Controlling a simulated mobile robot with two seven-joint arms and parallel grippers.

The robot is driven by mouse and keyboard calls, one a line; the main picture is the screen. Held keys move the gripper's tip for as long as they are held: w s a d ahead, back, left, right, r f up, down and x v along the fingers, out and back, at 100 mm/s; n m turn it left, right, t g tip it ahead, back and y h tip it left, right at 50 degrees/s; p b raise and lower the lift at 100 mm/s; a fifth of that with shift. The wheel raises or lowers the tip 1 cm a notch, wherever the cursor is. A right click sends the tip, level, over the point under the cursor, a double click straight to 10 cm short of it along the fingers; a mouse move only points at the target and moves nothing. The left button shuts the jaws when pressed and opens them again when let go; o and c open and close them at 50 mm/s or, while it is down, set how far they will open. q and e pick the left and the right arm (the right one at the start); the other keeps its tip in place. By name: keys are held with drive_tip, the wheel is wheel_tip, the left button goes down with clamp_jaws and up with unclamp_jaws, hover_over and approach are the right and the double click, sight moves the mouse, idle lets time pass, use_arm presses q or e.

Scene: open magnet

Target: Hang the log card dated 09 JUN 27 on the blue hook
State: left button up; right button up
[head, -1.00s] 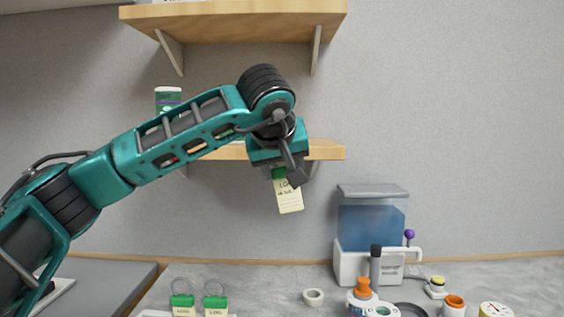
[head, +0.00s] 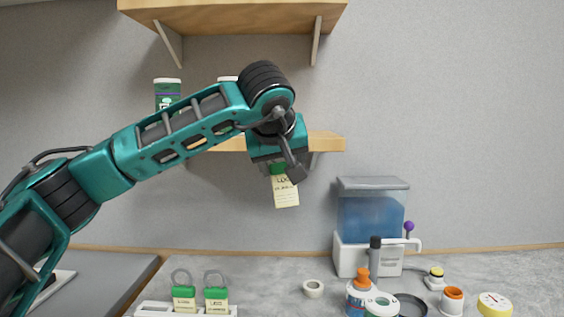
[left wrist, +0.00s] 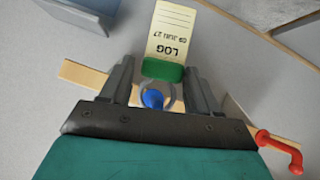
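The log card (left wrist: 172,35) reads 09 JUN 27, upside down in the left wrist view, with a green top (left wrist: 162,70) and a ring. It also shows in the head view (head: 286,192), hanging below my left gripper (head: 289,172), slightly tilted. The blue hook (left wrist: 153,98) shows within the ring, and the ring seems to be around it. The fingers of my left gripper (left wrist: 160,75) stand either side of the green top, with a narrow gap at each side, so they look open. In the head view the hook is hidden. My right gripper is not in view.
A red hook (left wrist: 280,148) is to the right in the wrist view. The lower shelf (head: 327,143) is just behind my left gripper. Two other green-topped cards (head: 184,298) (head: 216,300) stand in a white rack. A blue tank (head: 371,215) and small items crowd the bench's right.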

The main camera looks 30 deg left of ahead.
use_arm(q)
drive_tip(key=o, duration=0.4)
drive_tip(key=shift+c, duration=0.2)
drive_tip(key=v, duration=1.3)
